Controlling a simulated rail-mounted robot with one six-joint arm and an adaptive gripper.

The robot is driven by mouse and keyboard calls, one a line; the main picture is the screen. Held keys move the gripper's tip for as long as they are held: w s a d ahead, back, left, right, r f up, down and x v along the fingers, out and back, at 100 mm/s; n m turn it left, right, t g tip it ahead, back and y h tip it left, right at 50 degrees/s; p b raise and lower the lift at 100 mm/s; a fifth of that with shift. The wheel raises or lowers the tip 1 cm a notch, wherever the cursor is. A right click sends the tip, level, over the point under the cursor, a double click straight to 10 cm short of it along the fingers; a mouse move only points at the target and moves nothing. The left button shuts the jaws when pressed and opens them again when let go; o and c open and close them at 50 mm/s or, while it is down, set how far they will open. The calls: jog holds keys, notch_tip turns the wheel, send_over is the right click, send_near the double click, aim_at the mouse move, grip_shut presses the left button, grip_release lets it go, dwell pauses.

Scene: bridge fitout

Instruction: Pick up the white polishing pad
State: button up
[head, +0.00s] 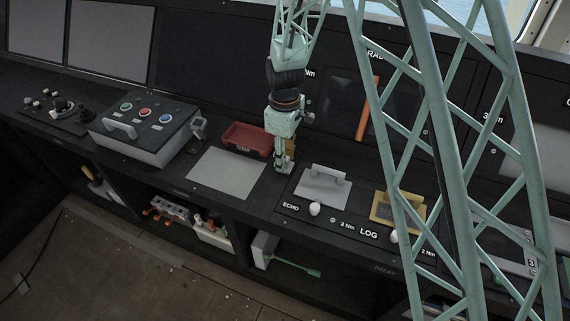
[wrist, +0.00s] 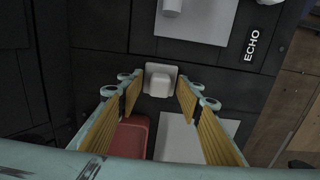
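The white polishing pad (wrist: 160,79) appears to be the small square white piece with a raised block on top in the wrist view. It lies on the dark console top, between the grey sheet and the ECHO panel. My gripper (wrist: 159,94) is open, with its yellow-lined fingers to the left and right of the pad. I see gaps between the fingers and the block; nothing is held. In the head view my gripper (head: 283,168) points down at the console just left of the ECHO panel; the pad cannot be made out clearly there.
A red tray (head: 248,139) and a flat grey sheet (head: 226,173) lie left of my gripper. The ECHO panel (head: 322,184) with a handle is to the right, then a yellow piece (head: 383,208). A button box (head: 148,129) stands further left. Screens rise behind.

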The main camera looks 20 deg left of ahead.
jog(key=shift+c, duration=0.9)
jog(key=c, duration=0.8)
jog(key=shift+o, duration=0.2)
jog(key=shift+r, duration=0.1)
jog(key=shift+r, duration=1.6)
jog(key=s+d, duration=0.2)
jog(key=s, duration=0.2)
jog(key=s+d+r, duration=0.1)
jog(key=s+d, duration=0.2)
jog(key=s, duration=0.2)
jog(key=s+d+p, duration=0.1)
jog(key=s+d, duration=0.1)
jog(key=s, duration=0.3)
jog(key=shift+d+r, duration=0.3)
jog(key=shift+d, duration=0.05)
